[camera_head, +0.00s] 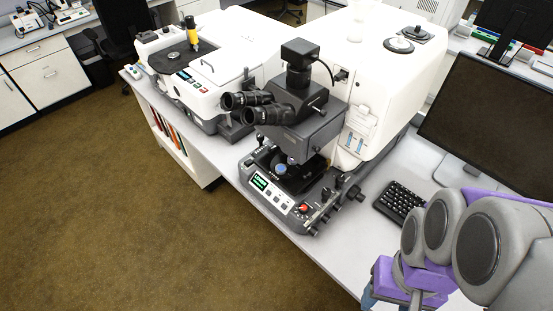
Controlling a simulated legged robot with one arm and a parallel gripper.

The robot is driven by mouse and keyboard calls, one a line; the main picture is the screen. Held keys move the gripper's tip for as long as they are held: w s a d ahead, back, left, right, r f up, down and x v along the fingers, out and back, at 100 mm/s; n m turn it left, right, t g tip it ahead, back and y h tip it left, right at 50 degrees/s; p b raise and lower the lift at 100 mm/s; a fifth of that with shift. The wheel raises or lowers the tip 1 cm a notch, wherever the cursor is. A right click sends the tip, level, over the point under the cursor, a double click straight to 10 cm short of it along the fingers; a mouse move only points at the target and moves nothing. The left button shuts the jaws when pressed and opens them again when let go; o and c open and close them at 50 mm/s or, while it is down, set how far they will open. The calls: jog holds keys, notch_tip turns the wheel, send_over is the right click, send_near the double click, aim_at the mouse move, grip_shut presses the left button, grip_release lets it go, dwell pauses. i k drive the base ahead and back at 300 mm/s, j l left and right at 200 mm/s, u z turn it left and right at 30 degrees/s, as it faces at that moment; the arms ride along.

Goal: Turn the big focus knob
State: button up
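The dark grey infrared microscope (290,140) stands upright on the white bench, with twin eyepieces, a camera on top and a stage below. Dark round knobs (356,194) show at the right side of its base. They are small here, and I cannot tell for sure which is the big focus knob. My purple and grey arm is at the lower right, well apart from the microscope. My gripper cannot be made out; the arm runs out of the picture at the bottom.
A black keyboard (400,202) and a dark monitor (492,125) are right of the microscope. A large white instrument housing (390,75) stands behind it, and another white instrument (195,75) to its left. The bench front edge borders open brown floor (150,235).

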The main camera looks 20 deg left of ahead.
aim_at(351, 195)
jog(key=i+j+u, duration=0.15)
jog(key=j, duration=0.25)
jog(key=i+j+u, duration=0.2)
jog(key=j, duration=0.15)
jog(key=j+u, duration=0.15)
jog(key=j, duration=0.25)
